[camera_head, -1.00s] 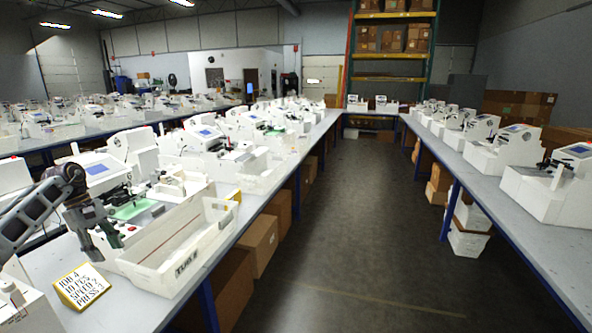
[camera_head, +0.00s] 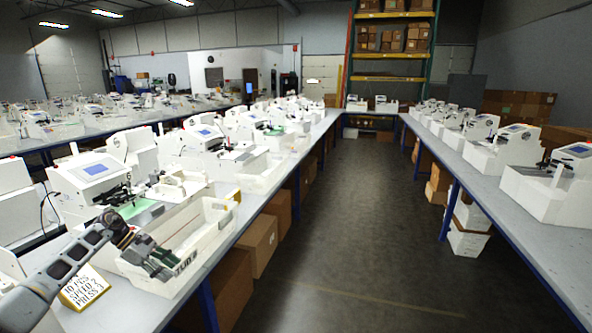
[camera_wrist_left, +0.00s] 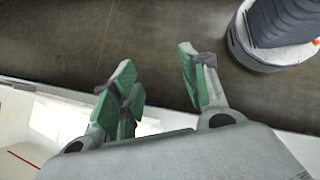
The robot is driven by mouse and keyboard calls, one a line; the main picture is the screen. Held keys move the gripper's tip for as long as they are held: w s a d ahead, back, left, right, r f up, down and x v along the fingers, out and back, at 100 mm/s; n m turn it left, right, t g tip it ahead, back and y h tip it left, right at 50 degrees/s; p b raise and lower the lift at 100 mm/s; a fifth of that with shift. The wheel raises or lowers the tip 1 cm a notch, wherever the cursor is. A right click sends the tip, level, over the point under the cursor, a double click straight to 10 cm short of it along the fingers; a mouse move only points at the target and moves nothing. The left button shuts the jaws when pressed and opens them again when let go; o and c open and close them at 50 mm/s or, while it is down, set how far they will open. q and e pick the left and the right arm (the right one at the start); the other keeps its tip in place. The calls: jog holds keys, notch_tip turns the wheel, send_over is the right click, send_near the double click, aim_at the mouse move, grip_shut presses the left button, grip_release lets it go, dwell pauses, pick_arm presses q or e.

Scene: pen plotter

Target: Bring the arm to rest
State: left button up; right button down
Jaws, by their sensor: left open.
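My left arm comes in from the lower left in the head view. My left gripper (camera_head: 163,264) is over the near part of a long white tub (camera_head: 205,232) at the bench edge. In the left wrist view my left gripper (camera_wrist_left: 157,84) has its green-padded fingers spread apart with nothing between them. The dark floor (camera_wrist_left: 150,30) shows beyond the fingers. Whether the gripper touches the tub is hard to tell. My right gripper is not in view.
A yellow sign (camera_head: 84,287) with printed job settings stands on the bench, partly behind my arm. A white machine with a blue screen (camera_head: 95,168) stands behind it. More machines line the benches. The aisle (camera_head: 350,230) to the right is clear.

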pick_arm(q)
jog(key=w+d+f+n+t+h, duration=0.1)
jog(key=d+f+n+t+h, duration=0.15)
jog(key=d+f+n, duration=0.45)
jog(key=w+d+f+n+t+h, duration=0.1)
jog(key=d+f+n+t, duration=0.3)
jog(key=f, duration=0.6)
jog(key=s+f+n+t+y, duration=0.1)
jog(key=s+f+n+y, duration=0.1)
jog(key=s+f+n, duration=0.35)
jog(key=s+d+f+n+t+y, duration=0.1)
jog(key=s+f+n+y, duration=0.1)
jog(key=f+n, duration=0.6)
jog(key=s+f+n+t+y, duration=0.2)
jog(key=s+f+n, duration=0.2)
jog(key=f+n, duration=0.3)
jog(key=s+f+n+g+y, duration=0.45)
jog(key=s+f+n, duration=0.55)
jog(key=s+f, duration=1.05)
jog(key=s+d+f+n+g, duration=0.1)
jog(key=s+f+n+g, duration=0.1)
jog(key=s, duration=0.8)
jog(key=s+d+f+n+g, duration=0.1)
jog(key=s+n, duration=0.3)
jog(key=s, duration=0.7)
jog(key=s+d+f+n+g+y, duration=0.1)
jog(key=s+f+n+g, duration=0.2)
jog(key=s, duration=0.7)
jog(key=shift+s+d+f, duration=0.3)
jog(key=shift+s+d, duration=0.1)
